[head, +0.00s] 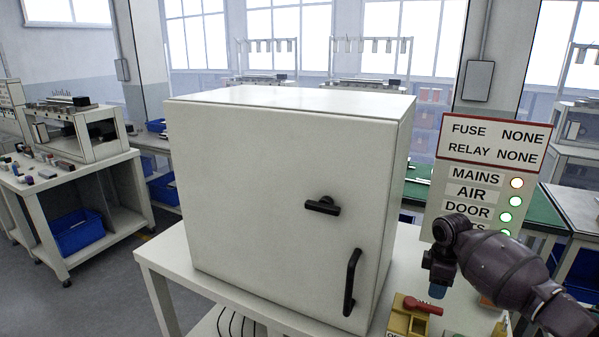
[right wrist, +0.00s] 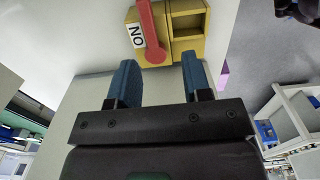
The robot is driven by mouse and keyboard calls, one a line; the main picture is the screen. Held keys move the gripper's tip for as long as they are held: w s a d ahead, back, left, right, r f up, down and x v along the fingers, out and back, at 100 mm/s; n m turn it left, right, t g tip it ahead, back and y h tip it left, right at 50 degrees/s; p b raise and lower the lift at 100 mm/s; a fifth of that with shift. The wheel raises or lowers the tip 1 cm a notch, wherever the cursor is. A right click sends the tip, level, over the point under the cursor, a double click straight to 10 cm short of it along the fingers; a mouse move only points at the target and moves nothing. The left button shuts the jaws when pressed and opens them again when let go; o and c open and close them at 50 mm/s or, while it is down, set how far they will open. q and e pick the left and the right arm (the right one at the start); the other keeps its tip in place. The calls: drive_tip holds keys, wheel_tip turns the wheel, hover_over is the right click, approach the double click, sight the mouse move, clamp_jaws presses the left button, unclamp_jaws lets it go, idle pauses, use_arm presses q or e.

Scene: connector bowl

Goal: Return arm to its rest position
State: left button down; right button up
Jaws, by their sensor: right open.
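My right gripper (head: 437,290) is at the lower right of the head view, pointing down, in front of the sign panel. In the right wrist view its two blue fingers (right wrist: 158,64) are apart with nothing between them. Beyond them is a yellow switch box (right wrist: 188,22) with a red lever (right wrist: 151,35) and an ON label. No contact with the fingers is visible. In the head view the yellow box (head: 399,320) and its red lever (head: 423,306) are left of and below the gripper. My left gripper is not in the head view.
A closed white cabinet (head: 270,190) with black handles stands on a white table (head: 155,262). The sign panel (head: 495,150) reads fuse none, relay none; MAINS is lit orange-red, AIR and DOOR green. My right gripper partly covers its lowest row. A workbench (head: 75,170) is at left.

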drive_tip(key=s+a+f+m+t, duration=0.1)
drive_tip(key=s+a+f, duration=0.55)
drive_tip(key=s, duration=0.25)
drive_tip(key=s+a+f+m, duration=0.1)
drive_tip(key=s+a+f, duration=0.5)
drive_tip(key=s, duration=0.4)
drive_tip(key=s+r+m+t, duration=0.1)
drive_tip(key=s+r+m, duration=0.4)
drive_tip(key=s, duration=0.5)
drive_tip(key=s+r+m+t, duration=0.2)
drive_tip(key=s+r+m, duration=0.25)
drive_tip(key=s, duration=0.55)
drive_tip(key=w+f+t, duration=0.7)
drive_tip(key=f, duration=0.3)
drive_tip(key=shift+w+d+f+t, duration=0.15)
drive_tip(key=shift+d+f+t, duration=0.15)
drive_tip(key=shift+f+t, duration=0.1)
